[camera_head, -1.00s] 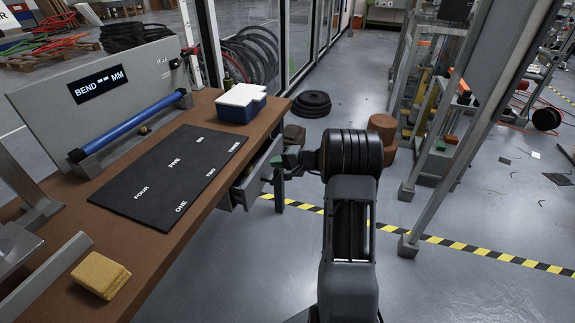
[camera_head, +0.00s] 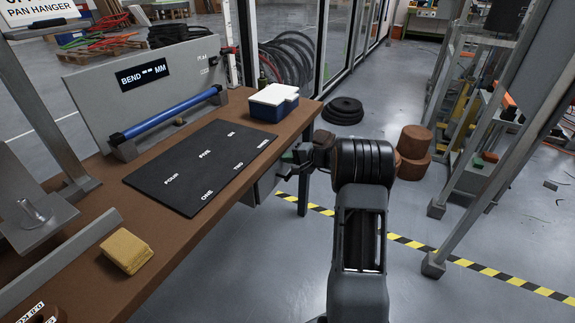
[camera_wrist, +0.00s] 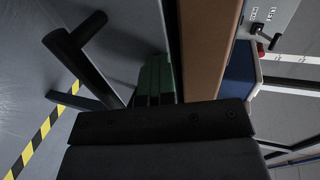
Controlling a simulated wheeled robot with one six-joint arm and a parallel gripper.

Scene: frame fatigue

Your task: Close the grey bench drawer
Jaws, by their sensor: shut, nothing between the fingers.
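The grey bench drawer (camera_head: 264,186) is under the brown bench top, on the bench's right side. Little of it shows beyond the bench edge, and no open interior is visible. My gripper and arm hide part of this area, so I cannot tell whether a small gap is left. My gripper (camera_head: 289,168) is shut and empty, close beside the bench's side near the drawer. In the wrist view its green fingertips (camera_wrist: 153,80) lie beside a grey surface under the bench edge. Whether they touch it I cannot tell.
The bench top (camera_head: 190,227) carries a black mat (camera_head: 205,165), a blue and white box (camera_head: 273,103) and a yellow block (camera_head: 127,251). Dark bars (camera_wrist: 75,45) show near the gripper in the wrist view.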

